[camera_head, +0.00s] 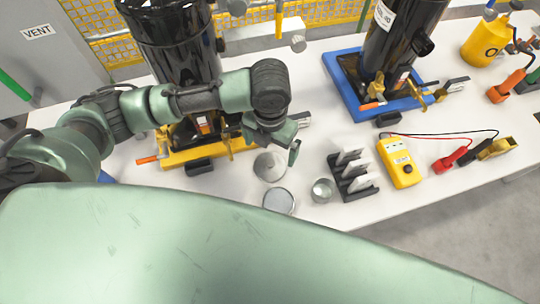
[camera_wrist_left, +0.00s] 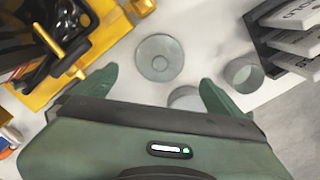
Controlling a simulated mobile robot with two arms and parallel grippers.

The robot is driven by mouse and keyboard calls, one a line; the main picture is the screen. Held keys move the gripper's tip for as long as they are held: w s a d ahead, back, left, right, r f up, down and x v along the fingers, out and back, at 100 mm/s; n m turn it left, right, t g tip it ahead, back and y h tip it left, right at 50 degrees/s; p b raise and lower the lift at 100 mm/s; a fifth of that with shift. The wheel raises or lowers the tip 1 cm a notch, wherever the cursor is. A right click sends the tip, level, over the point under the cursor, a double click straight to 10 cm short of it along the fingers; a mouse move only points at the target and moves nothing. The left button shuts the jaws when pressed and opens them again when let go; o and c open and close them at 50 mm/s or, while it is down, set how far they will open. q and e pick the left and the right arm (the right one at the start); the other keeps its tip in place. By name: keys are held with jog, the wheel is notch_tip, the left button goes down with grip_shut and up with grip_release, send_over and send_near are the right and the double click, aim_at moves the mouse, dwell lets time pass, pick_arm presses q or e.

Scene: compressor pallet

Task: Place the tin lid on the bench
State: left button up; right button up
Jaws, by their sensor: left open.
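A round, shallow grey metal piece with a small circle at its middle, which looks like the tin lid (camera_head: 269,166), lies on the white bench (camera_head: 318,120). It also shows in the left wrist view (camera_wrist_left: 160,58), beyond my fingertips. A round grey tin (camera_head: 279,201) stands close to it, nearer me. In the left wrist view the tin (camera_wrist_left: 184,98) is partly hidden by my gripper. My left gripper (camera_head: 285,147) is open and empty above the bench, apart from the lid and just beyond it. My right gripper does not show.
A small metal cup (camera_head: 323,190) and a black rack with pale plates (camera_head: 353,175) stand to the right, then a yellow meter (camera_head: 400,162) with leads. Black compressors stand behind on a yellow base (camera_head: 180,157) and a blue base (camera_head: 345,90).

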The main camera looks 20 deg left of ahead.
pick_arm(q)
notch_tip(320, 180, up, 4)
jog(key=shift+f, duration=0.1)
jog(key=shift+s+f, duration=0.1)
dwell(0.6)
